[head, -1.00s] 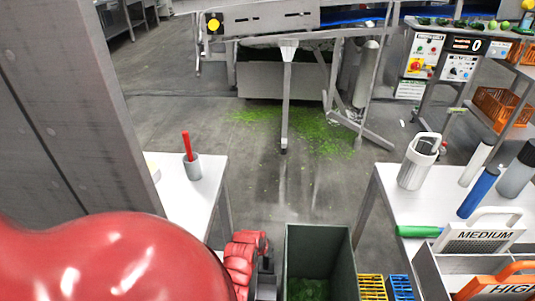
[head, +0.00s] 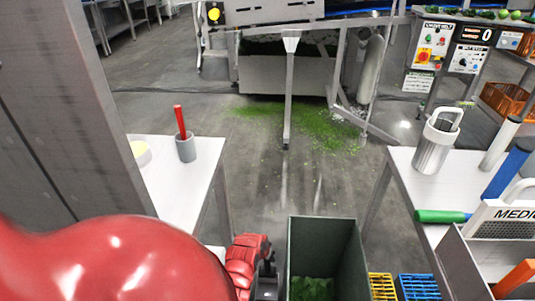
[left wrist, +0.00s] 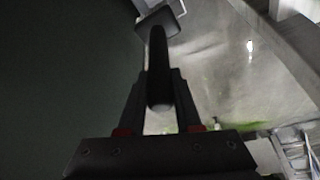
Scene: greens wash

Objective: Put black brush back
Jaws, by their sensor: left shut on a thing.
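The black brush (left wrist: 157,52) shows in the left wrist view, its dark handle running away from the camera to a blocky head at the top. My left gripper (left wrist: 161,80) is shut on the handle, with one finger on each side. In the head view neither the brush nor the left gripper's fingertips can be made out; a large red arm part covers the lower left. My right gripper is not in view. A grey cup (head: 187,151) with a red-handled tool (head: 180,122) in it stands on the left white table (head: 165,190).
A dark green bin (head: 342,240) with greens inside stands at bottom centre, beside yellow (head: 383,288) and blue (head: 418,288) crates. The right table (head: 405,180) holds a steel canister (head: 434,148), bottles and a green-handled item (head: 440,216). Cut greens (head: 310,125) litter the open floor.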

